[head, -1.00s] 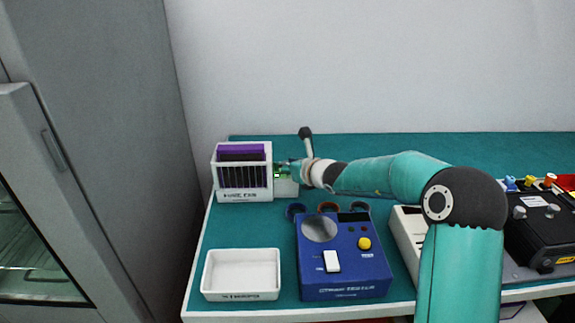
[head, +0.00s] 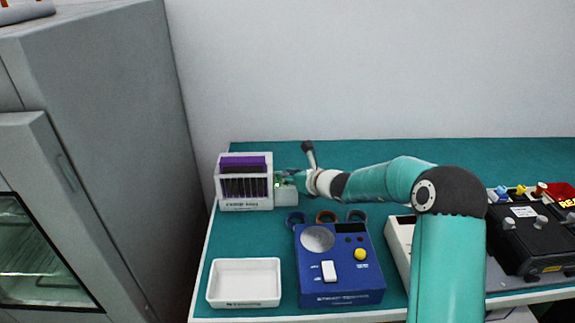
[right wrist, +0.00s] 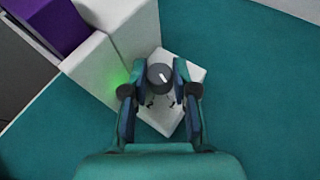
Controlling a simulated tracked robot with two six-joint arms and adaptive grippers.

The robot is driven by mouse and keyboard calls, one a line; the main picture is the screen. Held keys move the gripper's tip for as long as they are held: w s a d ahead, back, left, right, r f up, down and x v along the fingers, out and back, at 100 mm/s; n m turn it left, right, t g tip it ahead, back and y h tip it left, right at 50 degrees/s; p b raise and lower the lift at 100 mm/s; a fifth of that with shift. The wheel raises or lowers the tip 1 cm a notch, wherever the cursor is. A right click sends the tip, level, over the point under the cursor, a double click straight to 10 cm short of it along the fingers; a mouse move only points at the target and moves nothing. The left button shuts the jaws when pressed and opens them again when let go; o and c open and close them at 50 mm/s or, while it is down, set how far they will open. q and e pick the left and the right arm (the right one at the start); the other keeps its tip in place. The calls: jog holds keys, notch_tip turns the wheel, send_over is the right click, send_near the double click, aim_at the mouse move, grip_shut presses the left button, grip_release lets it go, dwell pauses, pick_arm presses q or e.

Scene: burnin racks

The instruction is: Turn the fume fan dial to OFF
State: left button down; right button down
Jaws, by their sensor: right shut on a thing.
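The fume fan is the white box (head: 231,203) with dark slats and a purple top at the back left of the bench. A small white control block (head: 287,197) stands against its right side. In the right wrist view the dark round dial (right wrist: 160,77) with a white pointer mark sits on this block (right wrist: 191,72). My right gripper (right wrist: 160,85) is shut on the dial, one finger on each side. In the head view the right gripper (head: 287,180) is small and partly hides the block, and the dial cannot be made out. My left gripper is not in view.
A white tray (head: 244,303) and a blue device (head: 340,290) stand at the front, with several coloured rings (head: 326,217) behind the device. A black device (head: 530,240) is at the right. A grey cabinet (head: 110,130) stands left of the bench.

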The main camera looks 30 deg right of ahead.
jog(key=n+y+p, duration=0.1)
jog(key=p, duration=0.2)
jog(key=n+y+p, duration=0.1)
jog(key=y+p, duration=0.1)
jog(key=n+g+y+p, duration=0.1)
jog(key=p, duration=0.2)
jog(key=shift+d+r+n+p, duration=0.25)
jog(key=shift+d+n+p, duration=0.05)
jog(key=shift+n, duration=0.1)
jog(key=shift+w+f+n+g+y, duration=0.15)
jog(key=shift+n+g+y, duration=0.2)
jog(key=shift+y, duration=0.25)
jog(key=shift+f+n+g+y, duration=0.15)
jog(key=shift+n+g+y, duration=0.1)
jog(key=shift+n+y, duration=0.2)
jog(key=shift+f+n+g+y+b, duration=0.15)
jog(key=shift+n+g+y+b, duration=0.35)
jog(key=shift+n+y, duration=0.4)
jog(key=shift+d+n+g+y+b, duration=0.1)
jog(key=shift+n+g+y+b, duration=0.45)
jog(key=shift+n+b, duration=0.2)
jog(key=shift+r, duration=0.2)
jog(key=c, duration=1.2)
grip_release()
jog(key=shift+w, duration=0.1)
